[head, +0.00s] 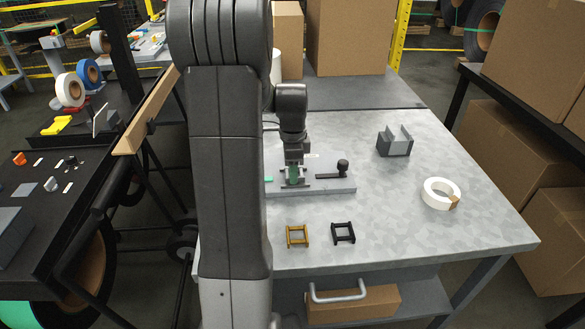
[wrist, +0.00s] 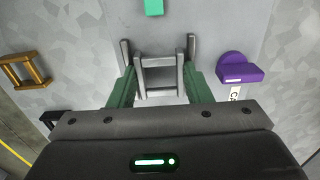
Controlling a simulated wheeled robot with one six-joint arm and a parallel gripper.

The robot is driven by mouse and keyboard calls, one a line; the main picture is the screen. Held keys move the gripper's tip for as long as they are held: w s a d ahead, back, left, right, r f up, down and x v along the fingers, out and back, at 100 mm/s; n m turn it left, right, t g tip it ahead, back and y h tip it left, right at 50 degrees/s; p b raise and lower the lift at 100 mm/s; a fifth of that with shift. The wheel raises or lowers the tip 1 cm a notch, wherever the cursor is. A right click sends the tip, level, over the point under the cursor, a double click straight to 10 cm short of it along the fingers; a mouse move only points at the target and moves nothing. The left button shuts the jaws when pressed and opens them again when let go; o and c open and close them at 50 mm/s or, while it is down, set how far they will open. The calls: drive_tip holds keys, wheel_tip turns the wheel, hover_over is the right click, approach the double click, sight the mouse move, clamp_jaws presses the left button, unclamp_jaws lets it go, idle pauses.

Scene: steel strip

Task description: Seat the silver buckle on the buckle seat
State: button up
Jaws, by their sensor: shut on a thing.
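The silver buckle (wrist: 160,62), a small open frame with two side bars and two crossbars, is between the green fingers of my gripper (wrist: 160,88) in the wrist view. My gripper (head: 295,177) is shut on it, low over the grey fixture plate (head: 325,186). Two upright grey posts, apparently of the buckle seat (wrist: 125,52), stand just outside the buckle's upper corners. The buckle looks level and lined up between them. I cannot tell whether it touches the seat below or hangs slightly above it. In the head view my fingers and wrist mostly hide it.
A gold buckle (head: 297,236) and a black buckle (head: 343,232) lie at the table's front. A black-knobbed lever (head: 343,166) stands on the plate's right. A grey block (head: 395,142) and white tape roll (head: 441,193) sit right.

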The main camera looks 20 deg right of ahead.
drive_tip(key=shift+s+f, duration=0.1)
drive_tip(key=shift+f, duration=0.1)
drive_tip(key=o, duration=0.8)
drive_tip(key=shift+c, duration=0.2)
drive_tip(key=o, duration=0.3)
drive_tip(key=shift+a+f, duration=0.1)
drive_tip(key=shift+f, duration=0.1)
wheel_tip(320, 180, up, 15)
drive_tip(key=shift+w+f, duration=0.2)
drive_tip(key=shift+w, duration=0.1)
drive_tip(key=f, duration=1.4)
drive_tip(key=shift+s, duration=0.2)
drive_tip(key=shift+r, duration=0.1)
